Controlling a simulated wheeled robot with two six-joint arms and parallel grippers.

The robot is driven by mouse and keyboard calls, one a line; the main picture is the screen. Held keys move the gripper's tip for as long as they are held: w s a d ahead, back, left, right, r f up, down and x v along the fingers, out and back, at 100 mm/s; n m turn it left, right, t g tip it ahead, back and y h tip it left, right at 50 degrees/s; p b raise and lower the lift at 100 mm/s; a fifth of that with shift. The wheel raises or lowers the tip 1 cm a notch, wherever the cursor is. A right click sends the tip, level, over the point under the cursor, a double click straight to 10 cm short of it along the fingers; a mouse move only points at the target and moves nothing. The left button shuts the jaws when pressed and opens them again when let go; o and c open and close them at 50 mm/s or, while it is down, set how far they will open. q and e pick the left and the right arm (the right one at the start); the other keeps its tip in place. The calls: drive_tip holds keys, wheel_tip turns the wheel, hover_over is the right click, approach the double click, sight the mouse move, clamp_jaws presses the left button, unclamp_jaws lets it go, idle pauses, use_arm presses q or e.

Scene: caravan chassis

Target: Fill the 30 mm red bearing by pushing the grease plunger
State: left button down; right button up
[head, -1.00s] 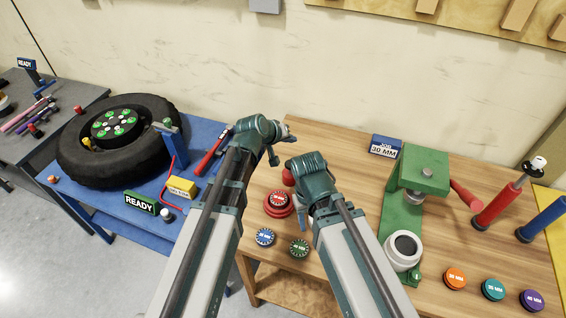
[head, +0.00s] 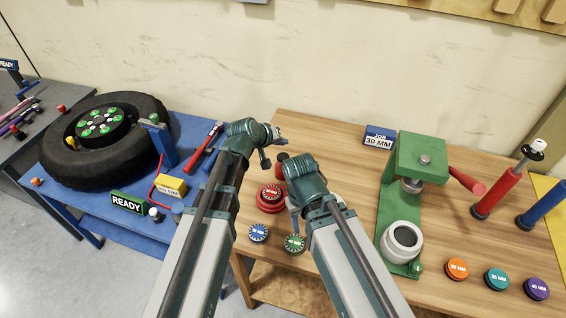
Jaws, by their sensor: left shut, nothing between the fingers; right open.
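The red bearing (head: 270,193), labelled but too small to read surely, sits in a red stack at the left of the wooden bench. A dark red knob (head: 281,159) shows just behind my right wrist; I cannot tell if it is the grease plunger. My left gripper (head: 273,143) is shut and empty above the bench's back left, behind the red bearing. My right gripper (head: 291,206) is open, pointing down just right of the red bearing, partly hidden by its own wrist. I see no contact with the bearing.
Blue (head: 258,232) and green (head: 294,244) discs lie in front. A green press (head: 420,160) with a white cup (head: 402,240) stands right, by the 30 MM job sign (head: 379,138). Red (head: 497,192) and blue (head: 541,206) upright cylinders stand far right. Bench middle is clear.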

sight(282, 159)
use_arm(q)
drive_tip(key=shift+f+b, duration=1.35)
drive_tip(key=shift+f, duration=0.6)
use_arm(e)
drive_tip(key=shift+f, duration=1.9)
use_arm(q)
drive_tip(key=shift+f, duration=0.1)
use_arm(e)
drive_tip(key=shift+f, duration=0.1)
use_arm(q)
drive_tip(key=shift+f+b, duration=0.25)
drive_tip(key=shift+b, duration=0.1)
use_arm(e)
drive_tip(key=shift+f, duration=0.25)
